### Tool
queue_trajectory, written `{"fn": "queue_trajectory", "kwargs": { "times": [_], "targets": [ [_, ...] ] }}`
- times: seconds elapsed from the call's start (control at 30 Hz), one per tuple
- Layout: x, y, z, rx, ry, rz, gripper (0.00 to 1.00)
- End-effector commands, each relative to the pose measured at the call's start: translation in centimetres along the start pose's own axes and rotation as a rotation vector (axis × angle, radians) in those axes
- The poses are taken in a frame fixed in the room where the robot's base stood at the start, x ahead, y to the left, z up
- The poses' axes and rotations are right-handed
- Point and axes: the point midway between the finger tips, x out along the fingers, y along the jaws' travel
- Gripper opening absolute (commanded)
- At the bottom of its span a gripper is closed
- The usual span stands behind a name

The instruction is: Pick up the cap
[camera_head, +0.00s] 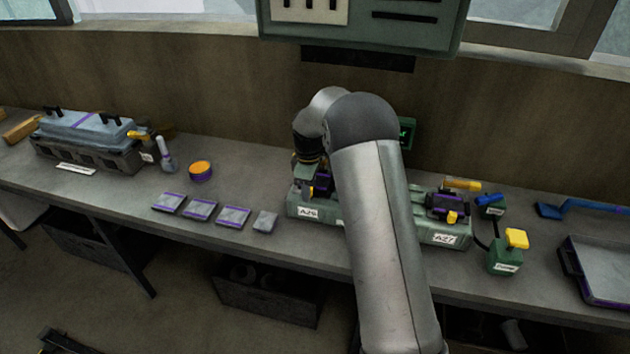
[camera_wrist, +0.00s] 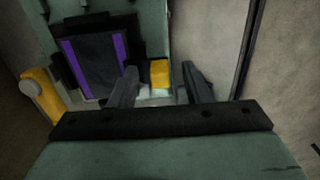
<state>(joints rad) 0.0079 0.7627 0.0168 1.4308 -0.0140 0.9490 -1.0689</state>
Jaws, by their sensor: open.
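A dark block with purple stripes, which looks like the cap (camera_wrist: 98,62), sits in a green fixture. It also shows as a small dark and purple part (camera_head: 321,183) on the left green station (camera_head: 303,213) in the head view. My gripper (camera_wrist: 160,84) is open and empty above the station. Its fingers are on either side of a small yellow block (camera_wrist: 159,73), just right of the striped block. The left finger overlaps the striped block's right edge in view; contact cannot be told. My arm hides the station's middle in the head view.
The right green station (camera_head: 445,238) holds another dark and purple part. A yellow-topped box (camera_head: 505,258) and a tray (camera_head: 570,264) stand right.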

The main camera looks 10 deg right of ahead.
Motion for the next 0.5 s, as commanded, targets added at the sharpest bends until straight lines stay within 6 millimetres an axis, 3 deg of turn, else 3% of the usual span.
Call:
{"fn": "queue_trajectory", "kwargs": {
  "times": [0.17,0.33,0.5],
  "targets": [
    [0.02,0.02,-0.01,0.000,0.000,0.001,0.44],
    [0.00,0.02,-0.02,0.000,0.000,0.001,0.00],
    [-0.10,0.06,-0.04,0.000,0.001,0.003,0.00]
  ]
}}
